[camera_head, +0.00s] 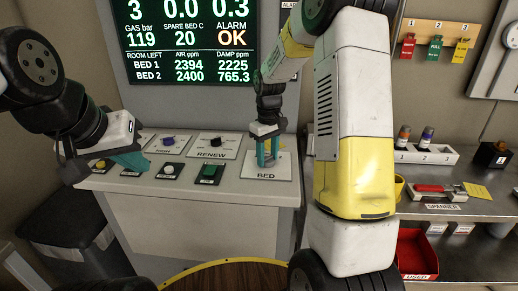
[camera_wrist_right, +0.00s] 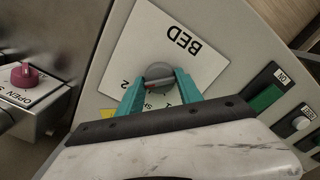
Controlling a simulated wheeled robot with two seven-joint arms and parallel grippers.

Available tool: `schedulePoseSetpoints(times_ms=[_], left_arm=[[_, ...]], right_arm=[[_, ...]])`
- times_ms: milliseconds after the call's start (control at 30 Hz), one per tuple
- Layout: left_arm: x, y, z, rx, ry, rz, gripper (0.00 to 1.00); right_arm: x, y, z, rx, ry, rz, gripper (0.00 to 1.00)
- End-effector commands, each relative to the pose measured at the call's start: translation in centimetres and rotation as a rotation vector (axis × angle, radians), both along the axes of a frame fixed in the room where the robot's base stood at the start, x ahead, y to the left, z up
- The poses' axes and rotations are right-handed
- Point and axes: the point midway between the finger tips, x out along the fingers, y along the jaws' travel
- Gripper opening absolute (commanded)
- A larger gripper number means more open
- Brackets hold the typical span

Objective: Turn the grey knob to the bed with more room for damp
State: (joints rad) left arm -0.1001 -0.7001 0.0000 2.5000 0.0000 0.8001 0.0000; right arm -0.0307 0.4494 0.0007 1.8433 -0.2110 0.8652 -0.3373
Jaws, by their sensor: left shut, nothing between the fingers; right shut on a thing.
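The grey knob (camera_wrist_right: 160,74) sits on the white BED plate (camera_wrist_right: 195,66), which also shows on the sloped console in the head view (camera_head: 283,167). My right gripper (camera_head: 267,163) is shut on the knob, with one teal finger on each side in the wrist view (camera_wrist_right: 161,88). A reddish mark shows on the knob between the fingers. A "2" is printed at its left in the wrist view; the other mark is partly hidden. The wall screen (camera_head: 190,42) reads damp room 2225 for BED 1 and 765.3 for BED 2. My left gripper (camera_head: 143,164) is shut and empty.
The RENEW plate (camera_head: 212,145) with a black knob lies behind. A shelf at right holds a spanner (camera_head: 440,190) and a red USED bin (camera_head: 414,253).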

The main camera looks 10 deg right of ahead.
Motion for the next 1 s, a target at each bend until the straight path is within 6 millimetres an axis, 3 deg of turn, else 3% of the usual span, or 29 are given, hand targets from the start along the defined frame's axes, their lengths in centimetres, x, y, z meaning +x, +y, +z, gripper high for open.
schedulePoseSetpoints(times_ms=[367,1000], left_arm=[[0.0,0.0,0.0,0.0,0.0,0.0,0.0],[0.0,0.0,0.0,0.0,0.0,0.0,0.0]], right_arm=[[0.04,-0.01,0.05,0.0,-0.001,0.13,0.02],[0.05,-0.07,0.06,0.0,-0.001,0.714,0.02]])
